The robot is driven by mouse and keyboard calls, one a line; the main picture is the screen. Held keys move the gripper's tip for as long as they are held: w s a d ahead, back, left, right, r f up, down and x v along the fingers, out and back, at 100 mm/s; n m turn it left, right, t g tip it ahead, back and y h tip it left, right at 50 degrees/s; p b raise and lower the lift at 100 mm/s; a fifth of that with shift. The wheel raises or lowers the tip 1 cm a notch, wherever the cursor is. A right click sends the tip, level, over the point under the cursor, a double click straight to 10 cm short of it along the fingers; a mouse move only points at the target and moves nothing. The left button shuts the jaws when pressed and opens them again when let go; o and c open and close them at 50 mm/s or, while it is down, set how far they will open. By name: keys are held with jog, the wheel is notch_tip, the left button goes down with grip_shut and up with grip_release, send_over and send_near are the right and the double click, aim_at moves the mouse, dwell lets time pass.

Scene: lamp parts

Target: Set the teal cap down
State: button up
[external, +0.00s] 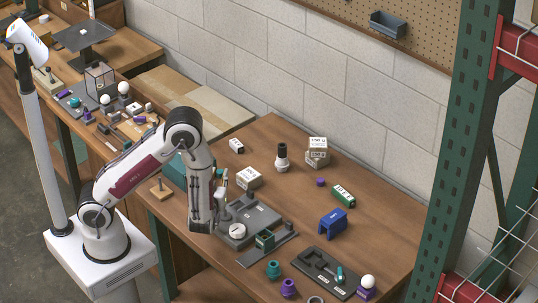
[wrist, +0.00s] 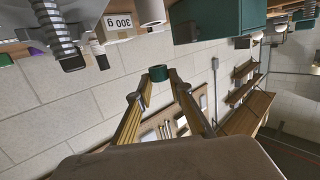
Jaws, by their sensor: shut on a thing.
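The teal cap (wrist: 159,73) is a small dark teal ring pinched between the fingertips of my gripper (wrist: 160,76) in the wrist view. My gripper is shut on it and holds it off any surface that I can make out. In the external view my arm folds down over the near left of the wooden table (external: 378,215). There I cannot make out the fingers or the cap, which seem hidden by the arm.
A grey fixture (external: 262,217) with a white disc stands beside my arm. A dark tray (external: 318,270), a blue block (external: 333,222), a teal part (external: 273,269) and a purple part (external: 288,288) lie to the right. A large teal box (wrist: 222,18) hangs inverted in the wrist view.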

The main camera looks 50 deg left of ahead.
jog(key=s+n+g+y, duration=0.3)
jog(key=s, duration=1)
jog(key=shift+s+a+g, duration=0.2)
jog(key=shift+g, duration=0.1)
jog(key=shift+f, duration=0.2)
jog(key=shift+f, duration=2.85)
jog(key=shift+f, duration=1.85)
jog(key=shift+f, duration=0.15)
jog(key=o, duration=0.8)
